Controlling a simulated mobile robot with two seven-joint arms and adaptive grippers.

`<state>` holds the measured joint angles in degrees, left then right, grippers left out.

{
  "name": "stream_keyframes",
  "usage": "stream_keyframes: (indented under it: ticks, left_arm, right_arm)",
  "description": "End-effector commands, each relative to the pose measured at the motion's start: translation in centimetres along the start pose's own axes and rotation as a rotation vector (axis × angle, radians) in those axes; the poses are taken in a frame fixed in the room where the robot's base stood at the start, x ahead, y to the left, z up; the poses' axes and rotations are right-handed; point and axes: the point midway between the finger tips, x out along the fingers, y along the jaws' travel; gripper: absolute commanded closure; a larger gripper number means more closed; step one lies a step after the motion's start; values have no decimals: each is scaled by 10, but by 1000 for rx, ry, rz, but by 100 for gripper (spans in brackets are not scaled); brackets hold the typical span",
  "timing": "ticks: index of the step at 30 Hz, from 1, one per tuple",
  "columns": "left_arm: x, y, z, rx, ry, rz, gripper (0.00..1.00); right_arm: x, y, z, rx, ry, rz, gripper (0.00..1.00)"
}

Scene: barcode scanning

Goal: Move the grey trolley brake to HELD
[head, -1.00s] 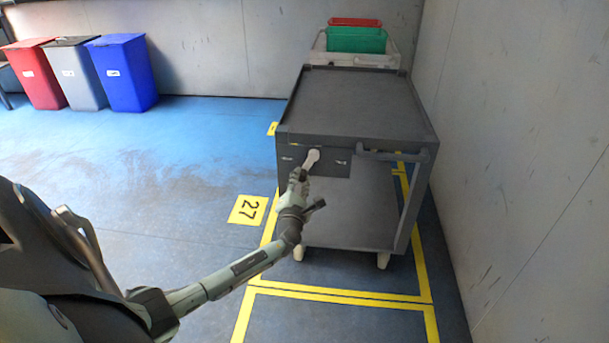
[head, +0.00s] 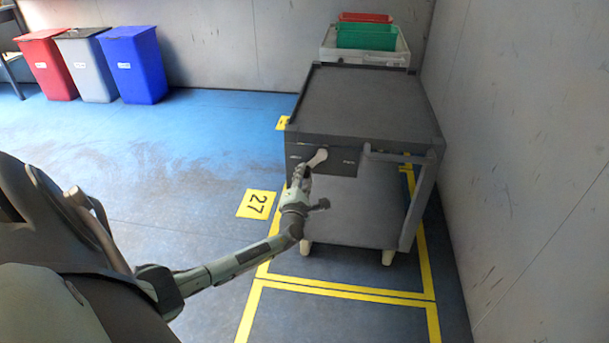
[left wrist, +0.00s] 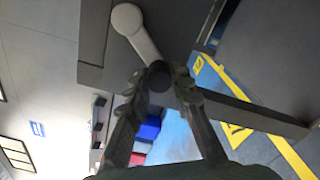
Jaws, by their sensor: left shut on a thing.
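The grey trolley (head: 368,100) stands by the right wall. On its front panel (head: 335,167) is a pale brake lever (head: 317,158), tilted down and left from its pivot. Small labels at the panel's left and right are too small to read. In the left wrist view, the lever (left wrist: 140,38) runs from its round pivot to a dark knob (left wrist: 159,76). My left gripper (head: 304,171) is shut on this knob; its fingers (left wrist: 160,84) lie on both sides of it. My right gripper is not in view.
Behind the trolley stands a pale cart with a green crate (head: 366,36) and a red one. Red, grey and blue bins (head: 134,65) stand at the back left. Yellow lines and a "27" floor mark (head: 256,204) lie nearby. Floor to the left is clear.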

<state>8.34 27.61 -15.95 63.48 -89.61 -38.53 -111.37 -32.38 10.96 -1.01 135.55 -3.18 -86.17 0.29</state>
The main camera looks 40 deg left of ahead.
Motion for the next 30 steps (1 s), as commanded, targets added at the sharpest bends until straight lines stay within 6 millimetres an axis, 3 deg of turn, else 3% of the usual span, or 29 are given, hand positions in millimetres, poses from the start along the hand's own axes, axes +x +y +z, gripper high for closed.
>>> stream_keyframes:
  ticks: [5, 6, 11, 22, 30]
  left_arm:
    - [1, 2, -1, 4, 0, 4, 100]
    - [1, 2, -1, 4, 0, 4, 75]
    - [1, 2, 0, 3, 0, 3, 57]
    - [-6, 0, 0, 1, -1, 0, 57]
    - [-57, 0, -1, 0, 0, -1, 57]
  right_arm:
    - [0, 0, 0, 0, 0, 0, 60]
    - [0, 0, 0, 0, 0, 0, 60]
    - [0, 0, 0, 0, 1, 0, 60]
    - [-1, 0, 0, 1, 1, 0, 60]
    - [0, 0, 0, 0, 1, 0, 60]
